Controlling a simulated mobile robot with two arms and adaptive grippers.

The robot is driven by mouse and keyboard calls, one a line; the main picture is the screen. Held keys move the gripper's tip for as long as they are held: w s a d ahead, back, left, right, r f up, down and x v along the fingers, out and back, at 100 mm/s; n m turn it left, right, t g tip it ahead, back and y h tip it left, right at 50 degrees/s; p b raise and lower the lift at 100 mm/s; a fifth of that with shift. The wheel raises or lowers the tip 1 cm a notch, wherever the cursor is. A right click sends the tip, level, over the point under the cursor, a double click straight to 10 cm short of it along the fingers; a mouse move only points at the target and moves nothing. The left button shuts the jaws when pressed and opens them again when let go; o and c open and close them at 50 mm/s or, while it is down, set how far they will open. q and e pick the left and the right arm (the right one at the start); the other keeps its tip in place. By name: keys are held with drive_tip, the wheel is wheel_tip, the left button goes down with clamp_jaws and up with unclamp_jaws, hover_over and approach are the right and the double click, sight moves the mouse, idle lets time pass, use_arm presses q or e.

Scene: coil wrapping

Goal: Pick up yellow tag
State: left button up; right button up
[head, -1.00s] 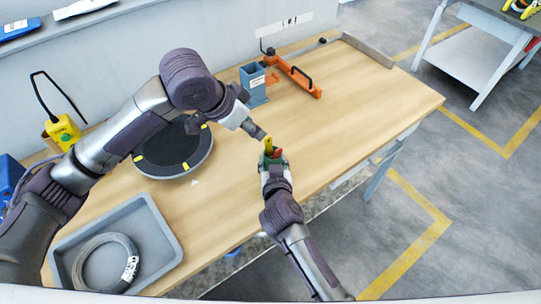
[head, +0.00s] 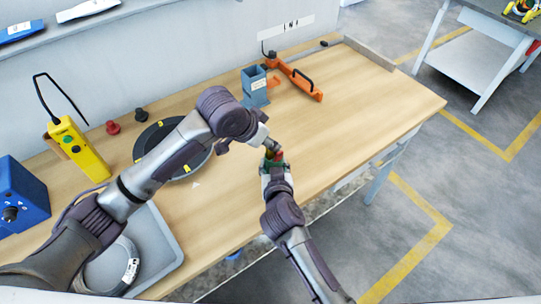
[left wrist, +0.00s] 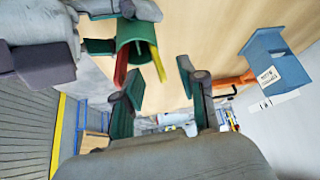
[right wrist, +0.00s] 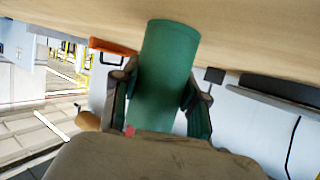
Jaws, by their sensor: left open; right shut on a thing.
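My right gripper (head: 274,165) is shut on a green cylindrical holder (right wrist: 168,65) above the table's front part. In the left wrist view the holder (left wrist: 138,32) has a yellow tag (left wrist: 159,66) and a red tag (left wrist: 120,70) sticking out of its open end. My left gripper (head: 270,147) is open and close to the holder's tag end. In the left wrist view the yellow tag's end lies between the left gripper's two fingers (left wrist: 161,72); whether they touch it I cannot tell. In the head view the tag is mostly hidden.
A black disc (head: 150,145) with yellow marks and a grey tray (head: 170,245) with a coil lie partly behind my left arm. A blue holder (head: 255,87) and an orange tool (head: 300,82) stand at the back. The table's right side (head: 370,110) is clear.

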use_arm(q)
drive_tip(key=shift+w+d+f, duration=0.25)
drive_tip(key=shift+w+f, duration=0.1)
drive_tip(key=shift+f, duration=0.25)
clamp_jaws()
drive_tip(key=shift+w+a, duration=0.1)
wheel_tip(320, 180, up, 18)
use_arm(e)
drive_tip(key=shift+f, duration=0.1)
idle(0.4)
drive_tip(key=o, duration=1.2)
